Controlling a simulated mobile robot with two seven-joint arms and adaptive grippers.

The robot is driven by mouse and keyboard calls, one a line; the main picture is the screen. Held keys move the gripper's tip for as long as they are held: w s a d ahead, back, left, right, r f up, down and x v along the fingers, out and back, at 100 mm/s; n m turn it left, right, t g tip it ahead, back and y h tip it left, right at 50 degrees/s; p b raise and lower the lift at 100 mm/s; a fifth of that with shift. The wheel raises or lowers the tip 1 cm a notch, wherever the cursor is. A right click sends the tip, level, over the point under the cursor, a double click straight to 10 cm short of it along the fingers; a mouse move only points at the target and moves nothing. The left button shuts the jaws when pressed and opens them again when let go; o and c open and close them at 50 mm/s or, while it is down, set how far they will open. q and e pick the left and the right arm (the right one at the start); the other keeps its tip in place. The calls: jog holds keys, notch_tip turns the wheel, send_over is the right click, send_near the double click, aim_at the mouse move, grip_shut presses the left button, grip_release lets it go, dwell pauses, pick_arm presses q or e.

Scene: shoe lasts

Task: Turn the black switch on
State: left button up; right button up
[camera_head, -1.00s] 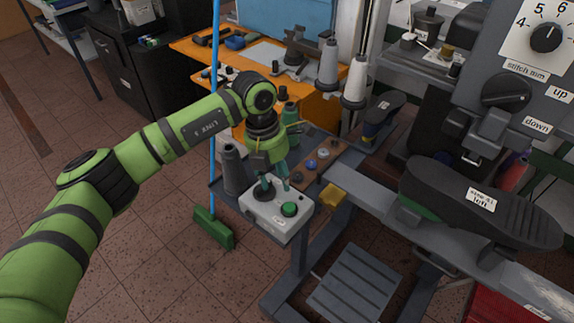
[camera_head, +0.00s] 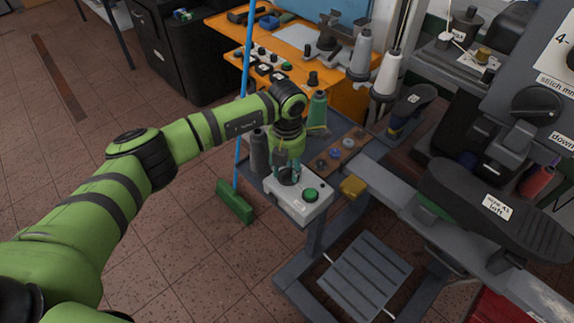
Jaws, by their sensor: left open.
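A small light-grey control box (camera_head: 312,212) sits on the near end of the grey bench, below the middle of the picture. A black switch (camera_head: 288,180) is on the left of its top face, and a green button (camera_head: 311,195) is to its right. My left gripper (camera_head: 290,174) points down over the box with its teal fingers open, at the black switch. The fingers hide part of the switch. I cannot tell whether they touch it. My right gripper is not in view.
A dark thread cone (camera_head: 259,153) stands left of the gripper and a green one (camera_head: 317,112) behind it. A blue pole with a green broom head (camera_head: 234,201) stands left. Another black knob (camera_head: 538,103) is on the machine panel.

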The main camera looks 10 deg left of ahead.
pick_arm(q)
grip_shut()
jog(key=shift+f+m+b, duration=0.2)
jog(key=shift+m+b, duration=0.2)
jog(key=shift+b, duration=0.45)
jog(key=m+b, duration=0.8)
jog(key=b, duration=0.2)
jog(key=shift+w+d+m+b, duration=0.1)
jog(key=shift+d+m+b, duration=0.05)
jog(key=shift+m+b, duration=0.2)
jog(key=m+b, duration=0.3)
jog(key=m, duration=0.1)
jog(key=shift+d, duration=0.1)
jog(key=shift+r+m+b, duration=0.2)
jog(key=shift+m+b, duration=0.8)
jog(key=shift+m, duration=1.15)
